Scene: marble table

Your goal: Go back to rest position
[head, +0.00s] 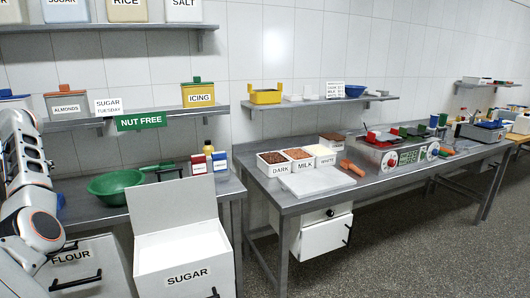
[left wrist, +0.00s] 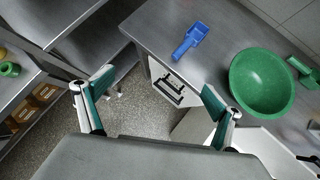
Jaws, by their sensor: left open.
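My left arm (head: 25,200) shows along the left edge of the head view, beside the left table, but its fingertips are out of that view. In the left wrist view my left gripper (left wrist: 155,90) is open, with its two green-padded fingers wide apart and nothing between them. It hangs over the floor and the front edge of the metal table. A blue scoop (left wrist: 190,40) and a green bowl (left wrist: 262,82) lie on the table beyond the fingers. My right gripper is not in either view.
The green bowl also shows in the head view (head: 115,186). An open white SUGAR bin (head: 185,272) and a FLOUR bin (head: 75,262) stand below the table front. A second table (head: 390,178) holds DARK and MILK containers and a scale. Floor (head: 400,240) in front of it is clear.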

